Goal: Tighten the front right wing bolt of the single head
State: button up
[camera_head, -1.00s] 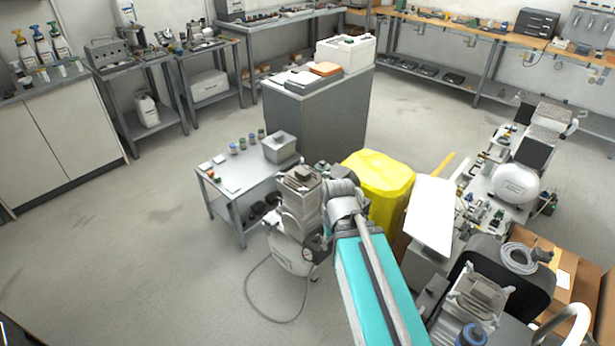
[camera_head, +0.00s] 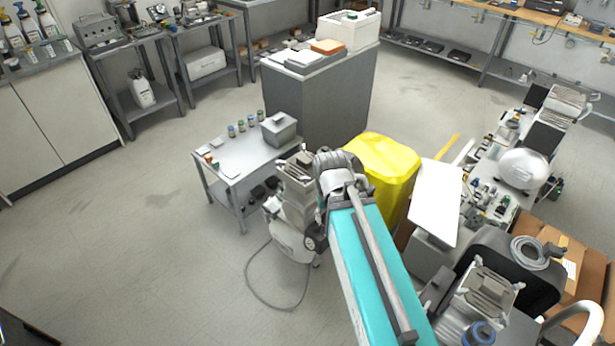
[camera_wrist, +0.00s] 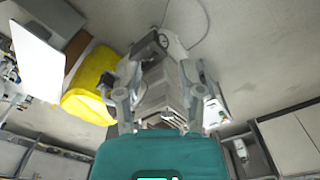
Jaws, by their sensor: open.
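A single-head compressor (camera_head: 290,238) with a grey finned head and a pale round tank stands on the floor beside the small grey table in the head view. My wrist is over the right side of its head and hides part of it. In the wrist view, the grey compressor head (camera_wrist: 160,92) sits between the two spread fingers of my gripper (camera_wrist: 166,75). The gripper is open and holds nothing. I cannot make out the front right wing bolt in either view.
A yellow covered object (camera_head: 385,168) stands close right of the compressor. The small grey table (camera_head: 232,160) with jars and a grey box is behind left. Another compressor (camera_head: 483,290) is at lower right. Floor at left is clear.

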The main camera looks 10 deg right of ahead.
jog(key=shift+w, duration=0.1)
jog(key=n+y+b, duration=0.2)
jog(key=n+y, duration=0.3)
jog(key=n, duration=1.1)
send_near(305, 178)
jog(key=a+v, duration=0.1)
jog(key=v, duration=0.4)
jog(key=shift+s+d+f+t, duration=0.1)
jog(key=shift+s+d+t, duration=0.05)
jog(key=shift+s+t, duration=0.2)
jog(key=shift+f, duration=0.2)
jog(key=b+x, duration=1.2)
jog(key=x, duration=0.1)
jog(key=shift+d+f, duration=0.15)
jog(key=shift+f, duration=0.15)
